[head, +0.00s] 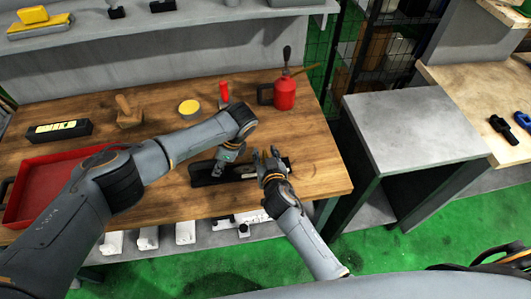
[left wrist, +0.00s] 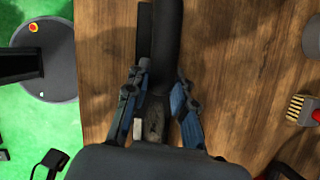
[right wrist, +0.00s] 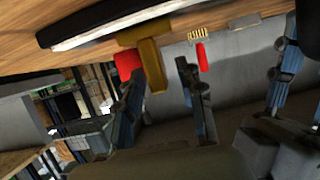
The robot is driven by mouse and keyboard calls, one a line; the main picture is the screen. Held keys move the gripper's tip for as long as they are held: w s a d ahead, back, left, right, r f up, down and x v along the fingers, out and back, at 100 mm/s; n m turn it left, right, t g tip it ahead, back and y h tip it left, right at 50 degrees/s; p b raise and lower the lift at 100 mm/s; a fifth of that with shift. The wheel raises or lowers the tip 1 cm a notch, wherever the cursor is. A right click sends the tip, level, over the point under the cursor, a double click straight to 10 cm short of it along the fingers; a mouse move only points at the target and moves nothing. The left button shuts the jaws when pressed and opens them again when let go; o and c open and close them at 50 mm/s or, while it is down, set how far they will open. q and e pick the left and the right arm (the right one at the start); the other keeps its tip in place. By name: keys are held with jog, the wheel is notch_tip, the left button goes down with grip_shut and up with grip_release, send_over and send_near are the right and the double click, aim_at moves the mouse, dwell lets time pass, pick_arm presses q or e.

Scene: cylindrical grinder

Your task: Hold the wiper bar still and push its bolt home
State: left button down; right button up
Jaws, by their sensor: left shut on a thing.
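The wiper bar (head: 205,174) is a long black bar with a pale strip, lying on the wooden bench. It also shows in the right wrist view (right wrist: 75,30). My left gripper (head: 226,166) is shut on a part of the bar near its middle; the left wrist view shows the gripper (left wrist: 156,85) from above. A brass T-shaped piece, which looks like the bolt (right wrist: 151,66), sticks out from the bar. My right gripper (right wrist: 158,65) is open with its fingers either side of that piece; I cannot tell whether they touch it. It hides the bar's right part in the head view (head: 268,155).
A red tray (head: 45,190) stands at the bench's left. A black box (head: 63,131), a wooden brush (head: 128,113), a yellow-topped tin (head: 189,108) and a red oil can (head: 285,93) stand at the back. A grey table (head: 410,130) is to the right.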

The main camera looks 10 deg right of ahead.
grip_shut()
jog(key=d, duration=0.5)
jog(key=shift+d, duration=0.4)
pick_arm(q)
jog(key=shift+a, duration=0.1)
pick_arm(e)
grip_release()
jog(key=shift+a, duration=0.1)
